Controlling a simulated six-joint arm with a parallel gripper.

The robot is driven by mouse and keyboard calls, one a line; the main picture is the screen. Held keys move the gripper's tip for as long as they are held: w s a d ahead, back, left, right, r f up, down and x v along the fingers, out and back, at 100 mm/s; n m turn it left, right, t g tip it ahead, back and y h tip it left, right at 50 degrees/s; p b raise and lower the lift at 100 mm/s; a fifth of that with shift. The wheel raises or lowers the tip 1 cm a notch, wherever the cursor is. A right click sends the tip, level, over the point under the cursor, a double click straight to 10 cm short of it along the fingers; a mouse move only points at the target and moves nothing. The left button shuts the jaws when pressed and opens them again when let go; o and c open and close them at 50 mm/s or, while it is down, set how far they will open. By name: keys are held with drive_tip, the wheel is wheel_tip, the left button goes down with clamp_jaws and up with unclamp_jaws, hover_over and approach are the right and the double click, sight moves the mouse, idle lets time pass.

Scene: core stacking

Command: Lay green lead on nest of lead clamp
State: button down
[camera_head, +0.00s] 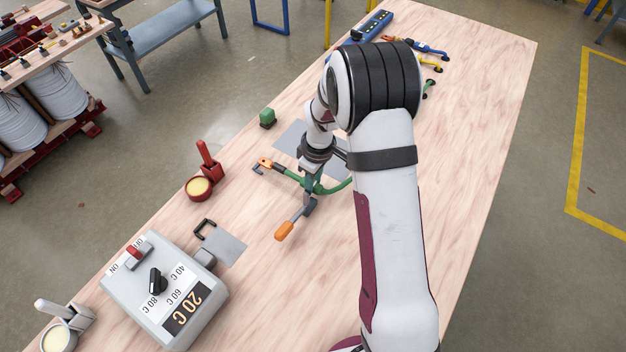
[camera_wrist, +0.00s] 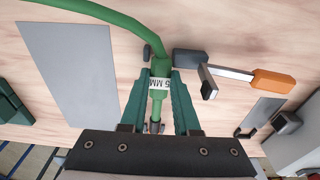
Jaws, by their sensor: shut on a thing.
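My gripper (camera_wrist: 158,88) has green jaws shut on the green lead (camera_wrist: 120,20), on a section with a white label reading "5 MM". The gripper (camera_head: 311,183) also shows in the head view, low over the bench. There the green lead (camera_head: 337,188) curves right behind my arm, while an orange and dark end piece shows to the left. The lead clamp (camera_wrist: 192,62), grey with an orange handle (camera_wrist: 273,83), lies beside the jaws. Its orange handle shows in the head view (camera_head: 285,231). I cannot tell whether the lead touches the clamp; its nest is not clear.
A grey plate (camera_wrist: 68,75) lies beside the lead. A green block (camera_head: 267,118), a red holder with a yellow dish (camera_head: 199,188) and a temperature control box (camera_head: 165,290) stand along the left edge. Other leads (camera_head: 430,48) lie at the back. The bench's right side is clear.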

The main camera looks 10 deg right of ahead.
drive_tip(key=shift+f, duration=0.35)
idle(0.3)
drive_tip(key=shift+r, duration=0.35)
drive_tip(key=shift+f, duration=0.25)
idle(1.4)
drive_tip(key=shift+r, duration=0.25)
drive_tip(key=shift+r, duration=0.1)
idle(0.5)
